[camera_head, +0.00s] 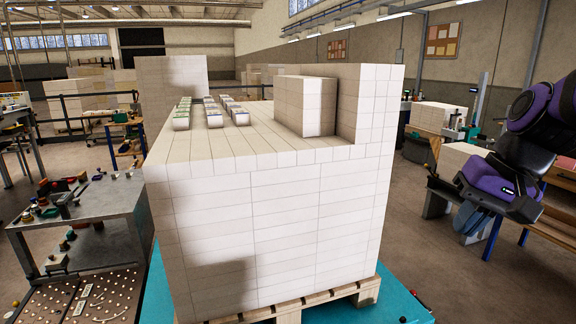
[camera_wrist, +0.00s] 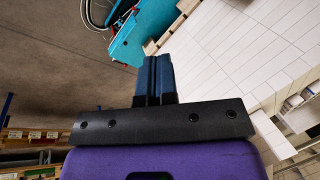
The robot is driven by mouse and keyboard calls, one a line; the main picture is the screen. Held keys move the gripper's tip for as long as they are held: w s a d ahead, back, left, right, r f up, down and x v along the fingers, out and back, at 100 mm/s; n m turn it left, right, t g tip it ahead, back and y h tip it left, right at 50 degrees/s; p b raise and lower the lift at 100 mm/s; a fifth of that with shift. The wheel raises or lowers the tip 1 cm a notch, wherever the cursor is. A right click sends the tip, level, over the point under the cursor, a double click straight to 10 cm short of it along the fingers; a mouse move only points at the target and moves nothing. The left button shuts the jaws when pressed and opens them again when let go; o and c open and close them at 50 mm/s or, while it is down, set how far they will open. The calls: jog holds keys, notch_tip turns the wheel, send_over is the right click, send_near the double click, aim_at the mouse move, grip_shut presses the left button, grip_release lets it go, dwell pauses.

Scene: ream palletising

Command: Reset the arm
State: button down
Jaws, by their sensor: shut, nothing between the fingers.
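My arm, purple and black, is at the right edge of the head view, folded and clear of the pallet load. My gripper (camera_head: 476,222) points downward there, partly hidden behind my own arm. In the wrist view my gripper (camera_wrist: 154,60) shows as two dark blue fingers pressed together with nothing between them. The large block of white reams (camera_head: 270,230) stands on a wooden pallet (camera_head: 340,300), to the left of my gripper and apart from it. It also shows at the upper right of the wrist view (camera_wrist: 250,50).
A teal platform (camera_head: 400,302) lies under the pallet. A grey metal workbench (camera_head: 90,215) with small parts stands at the left. A bench (camera_head: 550,225) and white stacks (camera_head: 462,160) are near my arm at the right. Grey floor shows between the load and the right bench.

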jog(key=s+d+r+n+t+h, duration=0.2)
jog(key=s+r+n+t+h, duration=0.1)
jog(key=s, duration=0.6)
jog(key=shift+s+d+r+h, duration=0.2)
jog(key=shift+s+r+h, duration=0.1)
jog(key=shift+r, duration=0.25)
